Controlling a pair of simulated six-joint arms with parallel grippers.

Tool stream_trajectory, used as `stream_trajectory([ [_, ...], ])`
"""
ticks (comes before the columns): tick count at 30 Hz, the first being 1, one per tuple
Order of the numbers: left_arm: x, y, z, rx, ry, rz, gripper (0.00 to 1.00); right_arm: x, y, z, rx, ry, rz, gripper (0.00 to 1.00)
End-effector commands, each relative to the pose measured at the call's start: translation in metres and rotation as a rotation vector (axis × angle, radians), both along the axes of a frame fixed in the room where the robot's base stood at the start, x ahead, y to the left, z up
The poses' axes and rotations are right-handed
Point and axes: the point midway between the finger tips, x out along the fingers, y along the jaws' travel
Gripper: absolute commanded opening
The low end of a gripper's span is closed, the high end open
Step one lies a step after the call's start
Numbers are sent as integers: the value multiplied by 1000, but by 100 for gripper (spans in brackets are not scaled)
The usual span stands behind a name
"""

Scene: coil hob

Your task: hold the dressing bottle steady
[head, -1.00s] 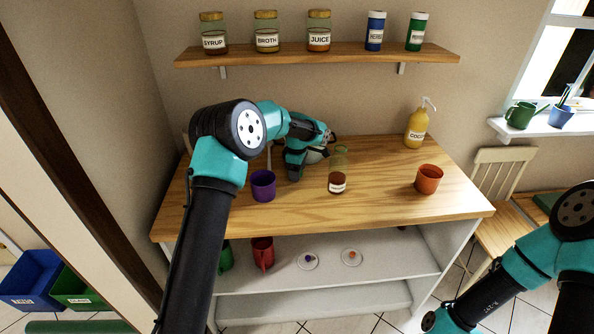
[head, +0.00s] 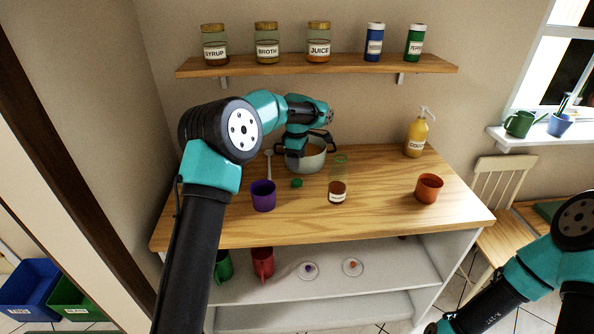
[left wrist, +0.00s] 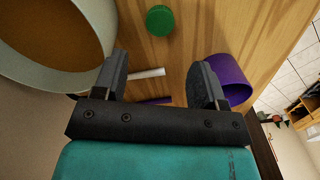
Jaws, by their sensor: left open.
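A clear glass bottle (head: 337,187) with brown contents and a white label stands upright and uncapped-looking in the middle of the wooden counter; its label is too small to read, so I take it as the dressing bottle. A green cap (head: 297,183) lies on the counter left of it, also seen in the left wrist view (left wrist: 160,20). My left gripper (head: 305,148) is open and empty above the counter by the pot, behind and left of the bottle. Its spread fingers (left wrist: 161,78) show in the left wrist view. Only links of my right arm show.
A grey pot (head: 310,162) with brown contents (left wrist: 40,35) stands under my left gripper. A purple cup (head: 263,196) is left of the bottle, an orange cup (head: 428,188) and yellow pump bottle (head: 416,138) to the right. The counter between bottle and orange cup is clear.

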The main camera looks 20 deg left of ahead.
Motion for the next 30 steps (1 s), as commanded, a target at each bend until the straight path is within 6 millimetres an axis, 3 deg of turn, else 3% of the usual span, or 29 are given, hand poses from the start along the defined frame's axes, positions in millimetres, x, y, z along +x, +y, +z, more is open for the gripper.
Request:
stream_trajectory([
  [7, 0, 0, 26, 0, 0, 0, 65, 0, 0, 0, 0, 0, 0, 92],
  [30, 1, -5, 35, -5, -14, -13, 65, 0, 0, 0, 0, 0, 0, 92],
])
